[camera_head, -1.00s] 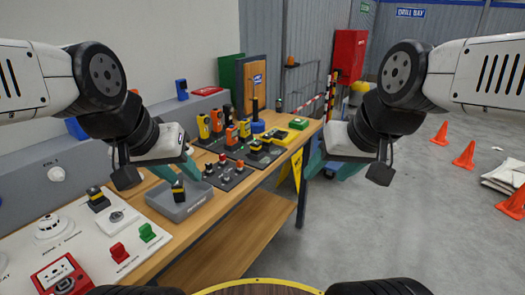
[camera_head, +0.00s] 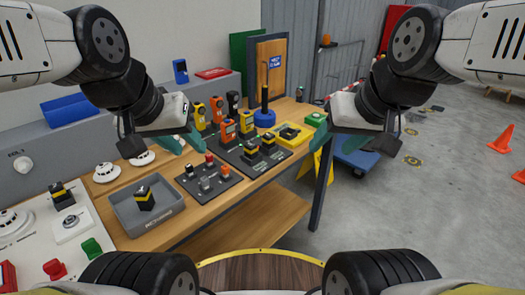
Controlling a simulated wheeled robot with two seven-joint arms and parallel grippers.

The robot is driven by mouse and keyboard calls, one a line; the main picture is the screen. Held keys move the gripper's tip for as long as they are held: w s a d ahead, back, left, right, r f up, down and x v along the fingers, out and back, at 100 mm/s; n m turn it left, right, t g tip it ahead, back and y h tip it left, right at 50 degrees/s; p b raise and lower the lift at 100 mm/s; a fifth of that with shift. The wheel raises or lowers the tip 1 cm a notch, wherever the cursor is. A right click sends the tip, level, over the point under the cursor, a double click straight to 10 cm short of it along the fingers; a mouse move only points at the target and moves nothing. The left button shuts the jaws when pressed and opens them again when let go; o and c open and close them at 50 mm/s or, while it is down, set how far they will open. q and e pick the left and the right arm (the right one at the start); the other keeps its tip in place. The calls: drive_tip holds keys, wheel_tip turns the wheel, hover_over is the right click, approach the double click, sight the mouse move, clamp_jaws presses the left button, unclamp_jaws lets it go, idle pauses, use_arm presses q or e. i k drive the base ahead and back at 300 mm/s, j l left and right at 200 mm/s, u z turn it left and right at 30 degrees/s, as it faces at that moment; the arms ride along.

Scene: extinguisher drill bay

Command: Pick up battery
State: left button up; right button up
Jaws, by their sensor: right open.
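Several black-and-yellow batteries are in view. One battery (camera_head: 145,199) stands in a grey tray (camera_head: 168,217) on the workbench. Another battery (camera_head: 62,195) is on the white panel at the left. Two more, a battery (camera_head: 250,148) and a battery (camera_head: 268,141), sit on a black base further back. My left gripper (camera_head: 186,141) is open and empty, in the picture above and right of the tray. My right gripper (camera_head: 342,143) is open and empty, appearing right of the bench's far end. No battery is between either gripper's fingers.
A dark board with red and grey knobs (camera_head: 208,178) lies between tray and black base. Orange and black handheld devices (camera_head: 228,133) stand behind. A yellow case (camera_head: 291,136) and a blue-based post (camera_head: 264,117) are at the bench's far end. Grey floor (camera_head: 430,200) at right is mostly clear.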

sight(251, 149)
drive_tip(key=u, duration=3.15)
drive_tip(key=z, duration=3.05)
drive_tip(key=i+j+z, duration=0.1)
drive_tip(key=i, duration=0.25)
